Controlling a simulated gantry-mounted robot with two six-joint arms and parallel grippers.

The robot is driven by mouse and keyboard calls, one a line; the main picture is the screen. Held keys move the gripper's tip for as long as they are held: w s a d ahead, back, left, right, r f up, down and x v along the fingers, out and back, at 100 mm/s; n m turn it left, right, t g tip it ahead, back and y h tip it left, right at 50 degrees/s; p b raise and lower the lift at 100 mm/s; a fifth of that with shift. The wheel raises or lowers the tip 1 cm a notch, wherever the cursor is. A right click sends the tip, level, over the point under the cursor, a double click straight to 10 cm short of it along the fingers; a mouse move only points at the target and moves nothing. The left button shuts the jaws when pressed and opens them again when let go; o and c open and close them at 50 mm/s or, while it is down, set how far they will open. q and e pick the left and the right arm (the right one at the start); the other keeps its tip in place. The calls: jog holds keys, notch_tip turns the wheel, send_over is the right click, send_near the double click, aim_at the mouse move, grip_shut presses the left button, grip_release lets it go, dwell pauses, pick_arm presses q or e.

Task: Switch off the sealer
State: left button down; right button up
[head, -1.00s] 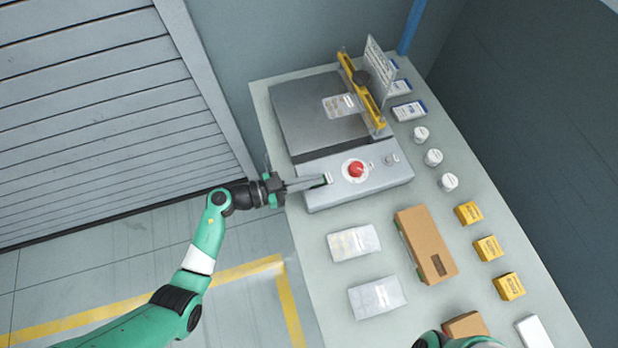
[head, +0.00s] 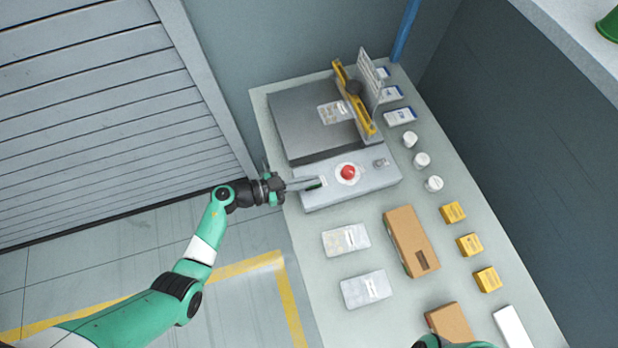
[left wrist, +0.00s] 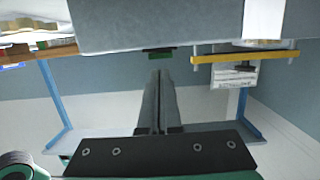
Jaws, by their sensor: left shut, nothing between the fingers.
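The sealer is a grey machine with a flat plate (head: 308,118), a yellow bar (head: 352,95) and a front control panel (head: 368,180). The panel carries a red round knob or button (head: 347,173) and a small dark-and-green switch (head: 314,184) near its left end. My left gripper (head: 310,183) is shut and empty, its tips at or very near the switch. In the left wrist view the shut fingers (left wrist: 160,80) point at the dark-green switch (left wrist: 158,53), with a small gap visible in the picture. I cannot tell whether they touch. My right gripper is out of view.
Clear packets (head: 346,240), a brown carton (head: 411,241), yellow boxes (head: 470,245) and white round containers (head: 422,160) stand on the bench (head: 320,285). A clear pouch (head: 335,111) lies on the sealer's plate.

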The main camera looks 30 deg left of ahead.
pick_arm(q)
jog(key=r+p, duration=0.1)
jog(key=r, duration=0.1)
jog(key=r+p, duration=0.1)
jog(key=shift+s+a+r+p, duration=0.2)
jog(key=shift+a+r+p, duration=0.05)
jog(key=shift+r+p, duration=0.1)
jog(key=p+v, duration=0.2)
jog(key=v, duration=0.6)
jog(key=shift+s+r, duration=0.25)
jog(key=shift+r, duration=0.1)
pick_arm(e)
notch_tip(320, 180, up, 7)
